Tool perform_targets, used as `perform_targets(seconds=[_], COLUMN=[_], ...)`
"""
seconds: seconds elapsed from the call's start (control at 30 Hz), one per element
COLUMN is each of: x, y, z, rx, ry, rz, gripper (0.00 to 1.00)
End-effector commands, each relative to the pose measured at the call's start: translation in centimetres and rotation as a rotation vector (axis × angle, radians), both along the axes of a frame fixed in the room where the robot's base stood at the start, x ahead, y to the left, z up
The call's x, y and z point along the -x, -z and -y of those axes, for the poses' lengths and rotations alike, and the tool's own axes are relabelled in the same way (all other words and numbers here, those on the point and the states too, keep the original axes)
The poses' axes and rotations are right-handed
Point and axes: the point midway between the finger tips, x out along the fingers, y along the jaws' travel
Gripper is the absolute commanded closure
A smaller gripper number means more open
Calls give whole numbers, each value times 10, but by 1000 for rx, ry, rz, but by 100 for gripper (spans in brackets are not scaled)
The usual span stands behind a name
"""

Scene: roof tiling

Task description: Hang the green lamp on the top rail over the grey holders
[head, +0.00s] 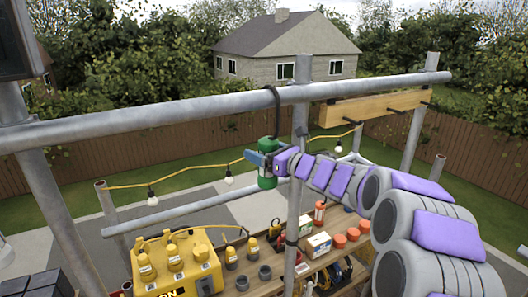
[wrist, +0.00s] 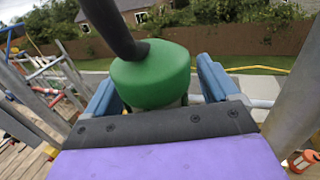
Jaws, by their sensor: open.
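The green lamp (head: 268,180) hangs below the top rail (head: 190,108), with its black hook (head: 277,100) looped over the rail near the middle upright. The lamp hangs about upright. My gripper (head: 262,161) is open around the lamp's upper body. In the wrist view, the lamp's green cap (wrist: 152,78) sits between the two blue fingers, with a small gap visible at the right finger. The black hook rises from the cap toward the upper left. Two small grey cups, perhaps the grey holders (head: 242,283), stand on the wooden shelf below.
A middle upright (head: 300,150) stands just right of the lamp. A string of bulbs (head: 228,180) runs behind it. A yellow case (head: 175,268) and orange-capped items (head: 338,242) sit below. A wooden beam with pegs (head: 370,107) is at the right.

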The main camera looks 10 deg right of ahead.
Motion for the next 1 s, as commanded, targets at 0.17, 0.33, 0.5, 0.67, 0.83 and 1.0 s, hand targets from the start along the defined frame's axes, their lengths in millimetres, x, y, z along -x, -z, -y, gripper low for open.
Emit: perform_targets(seconds=[0.17, 0.33, 0.5, 0.67, 0.83, 1.0], x=[2, 16, 40, 62, 85, 107], y=[1, 2, 1, 3, 2, 1], z=[1, 13, 31, 49, 66, 83], rx=[1, 0, 2, 1, 2, 1], ry=[0, 3, 4, 5, 6, 3], rz=[-1, -4, 0, -3, -1, 0], gripper=[12, 12, 12, 12, 12, 12])
